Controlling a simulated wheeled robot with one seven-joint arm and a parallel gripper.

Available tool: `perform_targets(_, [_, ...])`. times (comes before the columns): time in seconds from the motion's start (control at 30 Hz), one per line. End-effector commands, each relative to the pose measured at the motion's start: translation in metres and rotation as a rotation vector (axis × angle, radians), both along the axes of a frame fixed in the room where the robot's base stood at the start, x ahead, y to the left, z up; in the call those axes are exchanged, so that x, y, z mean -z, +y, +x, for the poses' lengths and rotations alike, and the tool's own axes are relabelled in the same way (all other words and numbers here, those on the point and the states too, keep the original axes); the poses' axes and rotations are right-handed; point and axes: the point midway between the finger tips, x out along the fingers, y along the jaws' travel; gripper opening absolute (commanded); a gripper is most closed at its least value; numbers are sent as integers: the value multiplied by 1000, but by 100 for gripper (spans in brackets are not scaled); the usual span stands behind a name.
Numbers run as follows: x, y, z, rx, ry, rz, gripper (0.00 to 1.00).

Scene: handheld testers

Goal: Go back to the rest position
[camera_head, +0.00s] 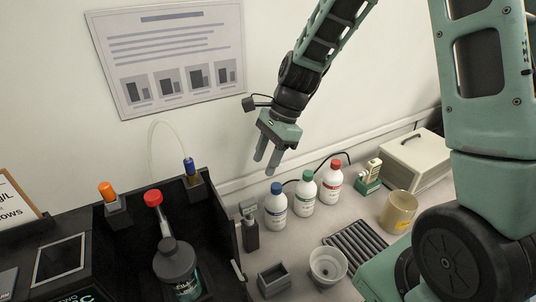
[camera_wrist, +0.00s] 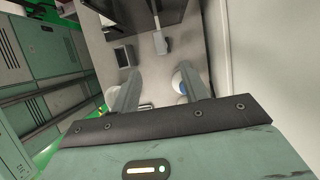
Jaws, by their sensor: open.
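My gripper (camera_head: 267,157) hangs from my green and black arm in the upper middle of the head view, fingers pointing down. It is open and empty. It is in the air in front of the white wall, above the bench and the row of bottles. In the wrist view my two gripper fingers (camera_wrist: 152,90) reach forward with a clear gap between them. The bench surface and small items lie well beyond the fingertips.
Three bottles with blue (camera_head: 276,204), green (camera_head: 305,193) and red (camera_head: 332,180) caps stand below the gripper. A black station (camera_head: 93,255) holds a dark flask (camera_head: 176,262) and probes at left. A beige case (camera_head: 418,158) stands at right. A poster (camera_head: 170,54) hangs behind.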

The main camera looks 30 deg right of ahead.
Motion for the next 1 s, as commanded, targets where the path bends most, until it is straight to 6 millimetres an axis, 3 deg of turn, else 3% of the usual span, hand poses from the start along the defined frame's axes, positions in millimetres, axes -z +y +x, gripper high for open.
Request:
perform_targets(0.17, [-11, -5, 0, 0, 0, 0, 45])
perform_targets(0.57, [-13, -2, -2, -20, -4, -2, 45])
perform_targets(0.67, [-21, 23, -21, -212, -56, -26, 45])
perform_targets(0.73, [-31, 50, -46, -454, -119, -53, 45])
perform_targets(0.9, [-50, 103, -131, -1212, -305, -123, 45])
perform_targets(1.0, [-55, 116, -175, -1615, -393, -152, 45])
